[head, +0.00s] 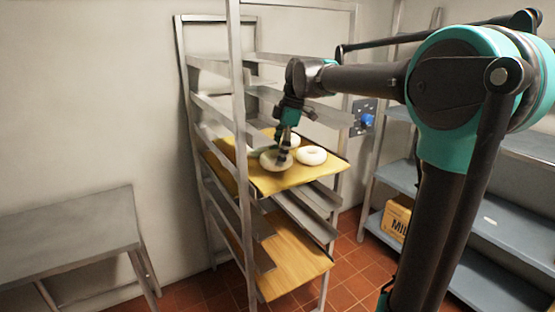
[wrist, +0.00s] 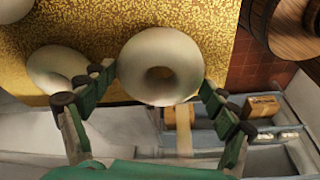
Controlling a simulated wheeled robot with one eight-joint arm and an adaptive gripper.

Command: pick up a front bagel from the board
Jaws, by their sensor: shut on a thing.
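My gripper (head: 283,155) reaches down into the rack over the yellow board (head: 297,180). It is shut on a pale, ring-shaped front bagel (head: 270,163). In the wrist view the fingers (wrist: 158,78) sit on either side of this bagel (wrist: 160,50), which overlaps the board's front edge. I cannot tell whether it touches the board. A second bagel (head: 312,155) lies on the board to the right in the head view; a bagel also lies left of the held one in the wrist view (wrist: 55,65). Part of another bagel (wrist: 12,9) shows at the wrist view's top left corner.
The metal rack's upright post (head: 240,130) stands close to the held bagel, with rails above and below. A lower wooden board (head: 295,262) is beneath. A metal table (head: 70,232) stands left. Shelves (head: 500,225) with a box (head: 394,220) stand right.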

